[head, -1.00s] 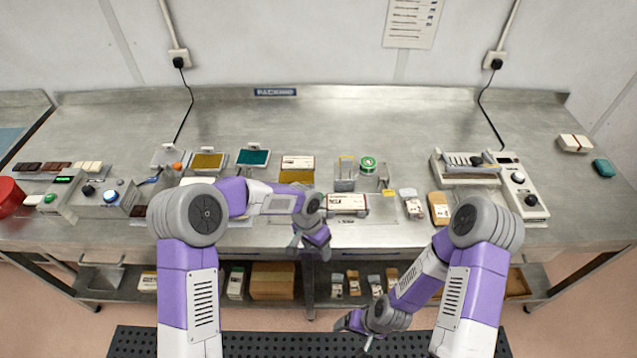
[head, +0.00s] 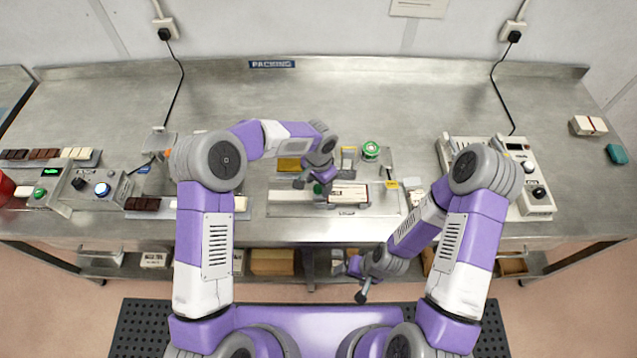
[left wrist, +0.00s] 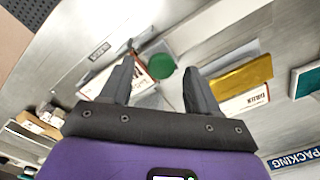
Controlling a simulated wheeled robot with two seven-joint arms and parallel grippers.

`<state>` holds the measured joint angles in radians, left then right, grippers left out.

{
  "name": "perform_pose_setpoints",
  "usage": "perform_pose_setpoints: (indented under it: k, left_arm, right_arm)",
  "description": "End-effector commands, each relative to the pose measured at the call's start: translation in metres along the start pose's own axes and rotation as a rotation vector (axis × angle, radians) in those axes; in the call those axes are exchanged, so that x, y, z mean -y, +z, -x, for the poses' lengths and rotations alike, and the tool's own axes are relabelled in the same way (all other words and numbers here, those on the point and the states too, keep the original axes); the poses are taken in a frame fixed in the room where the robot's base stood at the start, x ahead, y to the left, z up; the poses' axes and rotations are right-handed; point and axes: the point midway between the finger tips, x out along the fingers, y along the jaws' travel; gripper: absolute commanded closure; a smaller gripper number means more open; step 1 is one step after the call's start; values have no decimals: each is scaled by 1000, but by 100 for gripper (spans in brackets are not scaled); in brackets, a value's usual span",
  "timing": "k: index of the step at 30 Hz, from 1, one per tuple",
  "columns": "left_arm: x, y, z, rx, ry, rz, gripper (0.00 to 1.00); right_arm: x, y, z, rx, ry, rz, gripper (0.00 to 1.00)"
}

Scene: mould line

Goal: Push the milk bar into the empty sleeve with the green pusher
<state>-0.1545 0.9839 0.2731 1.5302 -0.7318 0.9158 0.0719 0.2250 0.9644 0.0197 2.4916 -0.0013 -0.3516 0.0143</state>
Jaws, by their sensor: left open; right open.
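The green pusher shows as a round green top (left wrist: 161,67) between the open fingers of my left gripper (left wrist: 157,82) in the left wrist view. In the head view the green pusher (head: 319,188) is partly hidden under my left gripper (head: 312,182). Contact between fingers and pusher cannot be told. A white sleeve (head: 349,195) with dark print and red edging lies just right of it; its opening is not visible. I cannot pick out the milk bar for certain near the pusher. My right gripper (head: 362,294) is open and empty, low in front of the bench edge.
A pale strip (head: 290,196) runs left of the pusher. Brown and white bars (head: 45,154) lie at the far left, with a dark bar (head: 142,204) nearer. A machine (head: 535,198) stands right. The bench's back is clear.

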Motion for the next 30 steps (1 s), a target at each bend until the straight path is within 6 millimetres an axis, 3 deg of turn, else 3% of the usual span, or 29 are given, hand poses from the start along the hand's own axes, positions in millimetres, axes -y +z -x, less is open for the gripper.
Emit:
perform_pose_setpoints:
  k: [4, 13, 25, 30]
  left_arm:
    - [0, 0, -12, 0, 0, 0, 39]
    - [0, 0, -15, -2, 0, 0, 39]
    - [0, 0, -14, -2, 0, 0, 100]
    - [0, 0, -14, -2, 0, 0, 100]
  right_arm:
    - [0, 0, 1, -1, 0, 0, 19]
    - [0, 0, 1, -1, 0, 0, 19]
    - [0, 0, 1, -1, 0, 0, 19]
    - [0, 0, 1, -1, 0, 0, 19]
